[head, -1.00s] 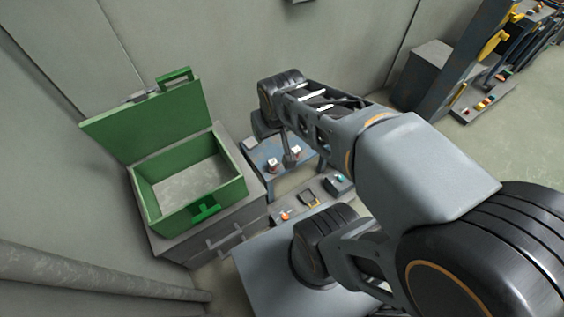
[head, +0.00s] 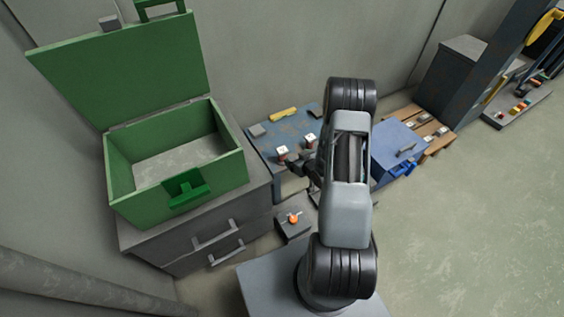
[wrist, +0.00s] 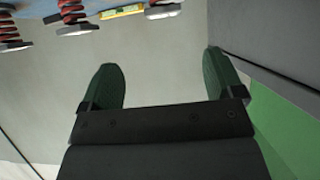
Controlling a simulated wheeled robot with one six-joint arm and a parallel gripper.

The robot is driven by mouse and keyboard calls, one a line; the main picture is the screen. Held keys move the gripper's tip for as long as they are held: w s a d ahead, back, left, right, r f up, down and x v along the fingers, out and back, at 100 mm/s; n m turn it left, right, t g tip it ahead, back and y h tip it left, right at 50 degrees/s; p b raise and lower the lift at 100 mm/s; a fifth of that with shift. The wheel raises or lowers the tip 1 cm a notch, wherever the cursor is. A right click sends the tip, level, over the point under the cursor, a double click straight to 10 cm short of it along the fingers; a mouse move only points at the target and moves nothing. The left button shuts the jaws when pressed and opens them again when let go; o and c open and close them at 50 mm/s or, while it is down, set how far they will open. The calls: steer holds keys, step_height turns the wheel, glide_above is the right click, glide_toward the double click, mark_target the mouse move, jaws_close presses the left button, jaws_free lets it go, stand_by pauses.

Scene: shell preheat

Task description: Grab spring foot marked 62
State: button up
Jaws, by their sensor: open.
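Two small spring feet with white marked tops stand on the blue table, one on the left (head: 282,152) and one on the right (head: 310,140). Their numbers are too small to read. In the wrist view, red coil springs with pale round ends show at the top edge, one in the corner (wrist: 8,30) and one beside it (wrist: 72,14). I cannot tell which is 62. My gripper (wrist: 163,62) is open, with its two green fingers apart and nothing between them. In the head view it is partly hidden by my arm, close to the table's front edge.
The blue table (head: 262,122) also holds a yellow level (head: 284,114). A green open box (head: 130,190) stands on a grey drawer cabinet (head: 165,258) to the left. A blue box (head: 392,150) and a wooden pallet (head: 440,131) are to the right. Open floor lies farther right.

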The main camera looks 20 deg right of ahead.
mark_target(284, 152)
steer(key=x, duration=0.2)
steer(key=b+x, duration=0.1)
steer(key=x, duration=0.2)
steer(key=f+b+x, duration=0.1)
steer(key=x, duration=0.2)
steer(key=shift+s+a+r, duration=0.1)
steer(key=shift+s, duration=0.2)
steer(key=shift+b+x, duration=1.2)
steer(key=shift+x, duration=1.85)
steer(key=shift+w+a+r, duration=0.1)
steer(key=shift+a+r, duration=0.05)
steer(key=shift+c, duration=0.5)
steer(key=c, duration=1)
steer(key=shift+c, duration=0.7)
steer(key=shift+r, duration=0.1)
